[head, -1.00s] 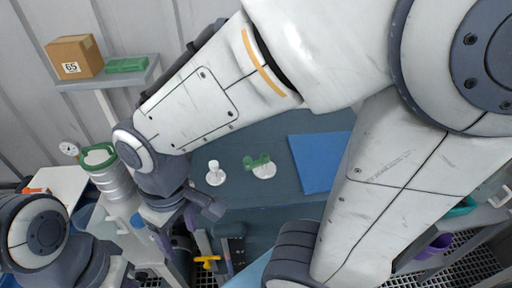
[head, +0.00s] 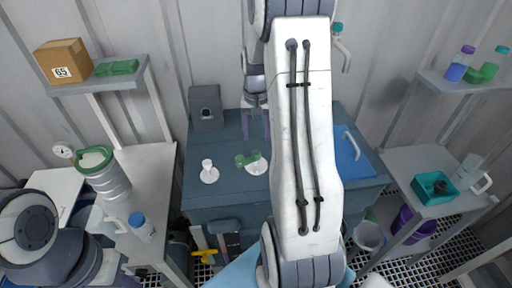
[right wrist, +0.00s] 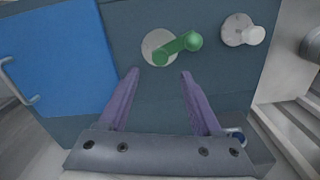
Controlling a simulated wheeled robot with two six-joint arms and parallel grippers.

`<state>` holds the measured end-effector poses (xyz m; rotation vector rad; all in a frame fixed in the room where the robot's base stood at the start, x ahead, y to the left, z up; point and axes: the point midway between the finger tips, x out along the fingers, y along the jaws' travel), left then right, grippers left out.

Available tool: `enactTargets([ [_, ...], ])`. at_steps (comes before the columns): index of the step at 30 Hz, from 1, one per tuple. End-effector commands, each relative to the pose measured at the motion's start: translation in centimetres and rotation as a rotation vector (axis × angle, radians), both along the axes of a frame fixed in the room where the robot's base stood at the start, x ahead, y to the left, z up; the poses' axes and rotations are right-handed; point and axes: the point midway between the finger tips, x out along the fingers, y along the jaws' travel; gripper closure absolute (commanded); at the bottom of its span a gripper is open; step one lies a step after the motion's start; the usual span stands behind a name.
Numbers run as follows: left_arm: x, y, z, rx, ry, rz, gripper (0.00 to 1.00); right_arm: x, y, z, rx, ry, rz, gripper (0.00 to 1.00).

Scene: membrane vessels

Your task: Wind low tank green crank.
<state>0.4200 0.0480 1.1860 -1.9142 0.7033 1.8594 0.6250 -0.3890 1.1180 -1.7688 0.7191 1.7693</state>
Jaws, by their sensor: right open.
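The green crank (head: 242,161) sits on a round white disc on the dark blue-grey tank surface. In the right wrist view the green crank (right wrist: 178,47) shows as a bar with a round knob at its right end, just beyond my fingertips. My right gripper (head: 255,126) is above the far part of this surface, behind the crank in the head view. In the right wrist view its two purple fingers (right wrist: 158,74) are spread, with nothing between them and apart from the crank. My left arm is at the lower left; its gripper is not in view.
A white crank (head: 208,172) on its own disc is beside the green one. A blue panel (head: 350,160) with a white handle is at the right. A grey box (head: 206,108) stands at the back left. Side tables hold a metal vessel (head: 104,176) and a teal tray (head: 433,188).

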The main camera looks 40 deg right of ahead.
Motion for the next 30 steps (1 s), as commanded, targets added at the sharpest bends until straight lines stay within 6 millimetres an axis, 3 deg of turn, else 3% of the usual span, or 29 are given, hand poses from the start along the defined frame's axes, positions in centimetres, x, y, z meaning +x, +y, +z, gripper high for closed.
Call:
enactTargets([
  [6,0.0,0.0,1.3,0.000,0.000,-0.002,1.00,-0.1,0.1,-4.1,0.004,0.006,0.001,0.34],
  [12,0.0,0.0,1.8,0.000,0.000,-0.003,1.00,0.0,0.1,-6.5,0.001,0.001,0.002,0.34],
  [23,0.0,0.0,1.8,0.000,0.000,-0.004,1.00,0.0,0.1,-7.3,0.000,-0.001,0.002,0.34],
  [25,0.0,0.0,1.8,0.000,0.000,-0.003,1.00,0.0,0.1,-7.3,0.001,-0.001,0.002,0.54],
  [28,0.0,0.0,1.8,0.000,0.000,-0.003,1.00,0.0,0.1,-7.2,0.001,-0.001,0.002,0.92],
  [29,0.0,0.0,1.8,0.000,0.000,-0.003,1.00,0.0,0.1,-7.2,0.001,-0.001,0.002,1.00],
  [30,0.0,0.0,1.8,0.000,0.000,-0.003,1.00,0.0,0.1,-7.2,0.001,-0.001,0.002,1.00],
])
